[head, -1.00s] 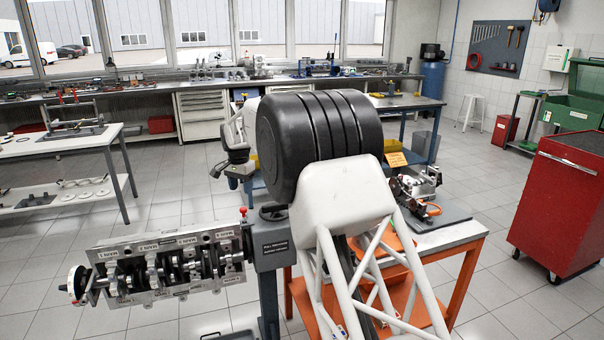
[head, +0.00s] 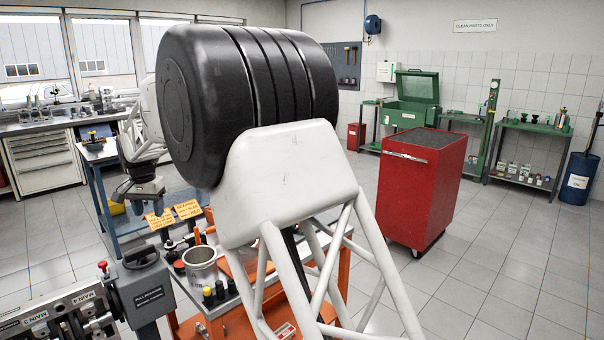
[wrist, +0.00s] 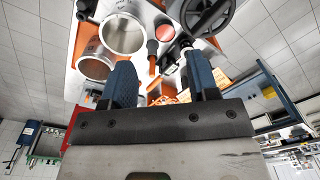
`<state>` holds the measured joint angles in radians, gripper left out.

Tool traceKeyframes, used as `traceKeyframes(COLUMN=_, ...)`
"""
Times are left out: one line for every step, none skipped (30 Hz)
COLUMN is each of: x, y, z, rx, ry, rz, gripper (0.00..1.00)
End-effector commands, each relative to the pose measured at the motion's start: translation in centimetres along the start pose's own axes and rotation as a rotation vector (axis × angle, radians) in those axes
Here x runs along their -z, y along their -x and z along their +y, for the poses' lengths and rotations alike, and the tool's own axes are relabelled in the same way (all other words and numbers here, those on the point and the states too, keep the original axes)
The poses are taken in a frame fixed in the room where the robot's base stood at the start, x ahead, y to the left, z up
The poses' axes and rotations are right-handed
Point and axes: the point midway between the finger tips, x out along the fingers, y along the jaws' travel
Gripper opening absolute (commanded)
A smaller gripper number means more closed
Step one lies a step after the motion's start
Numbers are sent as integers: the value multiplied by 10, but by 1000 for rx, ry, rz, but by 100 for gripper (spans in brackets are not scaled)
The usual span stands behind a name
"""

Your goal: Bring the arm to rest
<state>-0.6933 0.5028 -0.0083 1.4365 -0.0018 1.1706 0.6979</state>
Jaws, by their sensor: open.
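My gripper (wrist: 160,72) shows in the wrist view with its two blue fingers held wide apart. Nothing sits between the fingers. It points toward a work surface holding metal parts and appears apart from them. In the head view my arm's white frame and large black joint fill the middle.
An orange-framed bench (head: 190,325) carries a metal cylinder (head: 201,266) and small parts beside my arm. An engine block (head: 70,318) on a stand is at lower left. A red cabinet (head: 418,190) stands right.

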Motion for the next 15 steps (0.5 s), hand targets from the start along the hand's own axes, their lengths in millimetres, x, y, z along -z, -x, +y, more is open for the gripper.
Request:
traceKeyframes(x=0, y=9, z=18, rx=3, ry=-4, rz=4, gripper=54)
traceKeyframes(x=0, y=13, z=27, rx=4, ry=-3, rz=6, gripper=54)
traceKeyframes(x=-1, y=18, z=39, rx=5, ry=-3, rz=9, gripper=54)
traceKeyframes(x=-2, y=22, z=49, rx=6, ry=-4, rz=11, gripper=54)
traceKeyframes(x=-3, y=25, z=58, rx=6, ry=-5, rz=12, gripper=54)
traceKeyframes(x=-4, y=31, z=70, rx=8, ry=-4, rz=15, gripper=54)
traceKeyframes(x=-5, y=34, z=79, rx=8, ry=-4, rz=16, gripper=54)
traceKeyframes(x=-6, y=38, z=89, rx=9, ry=-5, rz=18, gripper=54)
traceKeyframes(x=-8, y=43, z=101, rx=10, ry=-5, rz=21, gripper=54)
traceKeyframes(x=-10, y=45, z=110, rx=10, ry=-4, rz=22, gripper=54)
traceKeyframes(x=-12, y=50, z=119, rx=12, ry=-5, rz=25, gripper=54)
traceKeyframes(x=-14, y=53, z=132, rx=12, ry=-6, rz=27, gripper=54)
traceKeyframes(x=-16, y=57, z=141, rx=13, ry=-6, rz=30, gripper=54)
traceKeyframes(x=-18, y=60, z=149, rx=14, ry=-5, rz=32, gripper=54)
traceKeyframes(x=-22, y=63, z=161, rx=14, ry=-6, rz=34, gripper=54)
